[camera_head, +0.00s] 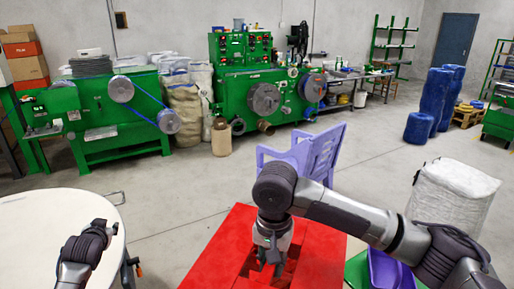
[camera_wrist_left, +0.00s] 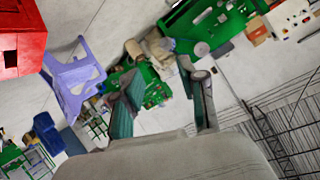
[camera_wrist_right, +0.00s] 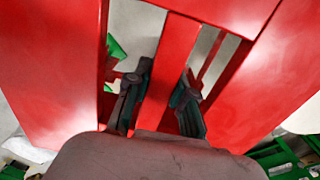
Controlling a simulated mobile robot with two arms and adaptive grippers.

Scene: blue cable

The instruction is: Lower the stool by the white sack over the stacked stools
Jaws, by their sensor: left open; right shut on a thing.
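A red stool (camera_head: 215,262) with a slotted seat fills the bottom middle of the head view. It also fills most of the right wrist view (camera_wrist_right: 230,90). My right gripper (camera_head: 270,262) points down and is shut on the bar between the seat slots, with a finger on each side (camera_wrist_right: 163,72). The stool's legs and anything directly under it are mostly hidden. The white sack (camera_head: 455,195) stands at the right. A purple item (camera_head: 388,270) and a green one (camera_head: 357,272) show partly beneath my right arm; I cannot tell their shapes. My left gripper (camera_wrist_left: 163,85) is open and empty.
A lilac chair (camera_head: 320,150) stands just behind the red stool. A round white table (camera_head: 45,225) is at the left, near my left arm. Green machines (camera_head: 240,90) line the back wall. Blue rolls (camera_head: 435,95) stand at the back right. The floor between is clear.

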